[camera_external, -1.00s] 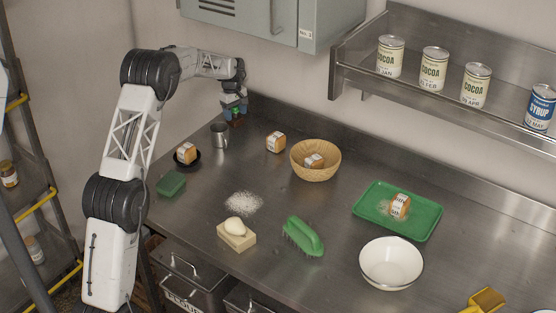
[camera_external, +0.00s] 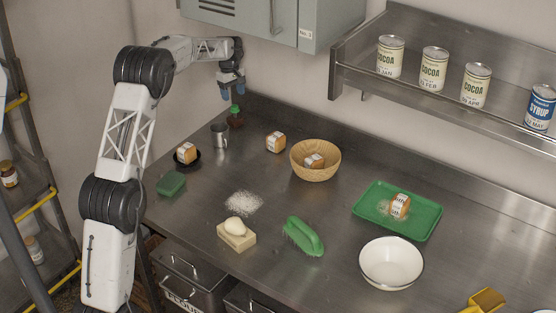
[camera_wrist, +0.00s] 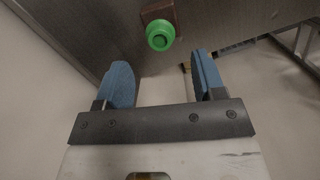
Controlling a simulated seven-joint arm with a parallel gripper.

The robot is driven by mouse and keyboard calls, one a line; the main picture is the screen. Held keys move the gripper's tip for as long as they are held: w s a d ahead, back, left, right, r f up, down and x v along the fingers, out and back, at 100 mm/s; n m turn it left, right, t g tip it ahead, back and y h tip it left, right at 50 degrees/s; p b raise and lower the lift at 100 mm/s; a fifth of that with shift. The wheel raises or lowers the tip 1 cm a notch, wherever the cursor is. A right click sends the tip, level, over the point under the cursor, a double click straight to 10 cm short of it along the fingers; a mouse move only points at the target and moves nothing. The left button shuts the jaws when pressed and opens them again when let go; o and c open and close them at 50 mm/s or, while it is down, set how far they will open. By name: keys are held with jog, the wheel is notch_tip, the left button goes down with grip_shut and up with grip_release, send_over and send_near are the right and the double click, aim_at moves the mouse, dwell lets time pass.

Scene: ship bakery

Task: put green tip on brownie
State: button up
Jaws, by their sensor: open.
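I cannot read which is the brownie.
A metal cup (camera_external: 219,135) stands close to the bottle. A green sponge (camera_external: 171,184), white powder (camera_external: 243,203), a block with an egg-like thing (camera_external: 236,235), a green brush (camera_external: 302,237) and a white bowl (camera_external: 391,263) are nearer. A cabinet (camera_external: 270,22) hangs near my gripper.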

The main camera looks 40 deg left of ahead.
jog(key=shift+a+r, duration=0.2)
jog(key=shift+r, duration=1.7)
jog(key=shift+a, duration=0.1)
